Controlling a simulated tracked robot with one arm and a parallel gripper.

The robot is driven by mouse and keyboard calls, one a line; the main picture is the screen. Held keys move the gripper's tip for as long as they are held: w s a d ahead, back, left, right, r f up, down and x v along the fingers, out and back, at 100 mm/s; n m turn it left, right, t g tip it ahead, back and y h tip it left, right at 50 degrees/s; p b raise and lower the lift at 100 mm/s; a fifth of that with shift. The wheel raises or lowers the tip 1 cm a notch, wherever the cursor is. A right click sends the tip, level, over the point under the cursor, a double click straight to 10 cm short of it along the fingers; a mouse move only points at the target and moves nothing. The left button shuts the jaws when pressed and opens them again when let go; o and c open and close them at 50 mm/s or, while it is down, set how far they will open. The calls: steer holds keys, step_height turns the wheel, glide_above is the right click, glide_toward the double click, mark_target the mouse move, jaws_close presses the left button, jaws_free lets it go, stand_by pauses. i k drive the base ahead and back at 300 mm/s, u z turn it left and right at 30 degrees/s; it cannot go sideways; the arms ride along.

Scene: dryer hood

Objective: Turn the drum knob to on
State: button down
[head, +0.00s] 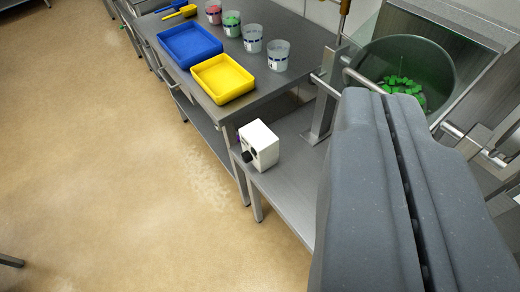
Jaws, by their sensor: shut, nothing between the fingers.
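A small white control box (260,144) stands on the lower steel table near the middle of the view. A black knob (247,157) sits on its left-facing side, with another dark spot beside it; the knob's setting is too small to read. My gripper (383,94) fills the right foreground, its two grey fingers closed together along a dark seam. It appears to the right of the control box, apart from it, and holds nothing. A drum (436,62) with several green pieces (402,87) inside shows behind the fingertips; its lower part is partly hidden.
A higher steel table (250,102) carries a blue tray (188,46), a yellow tray (222,78) and several cups (278,55). A steel post (321,112) stands between the control box and the drum. The tan floor (100,150) at left is mostly clear.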

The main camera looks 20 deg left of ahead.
mark_target(246, 157)
steer(key=z, duration=0.05)
steer(key=k, duration=1.1)
steer(key=u, duration=0.2)
steer(key=i, duration=1.6)
steer(key=u, duration=0.85)
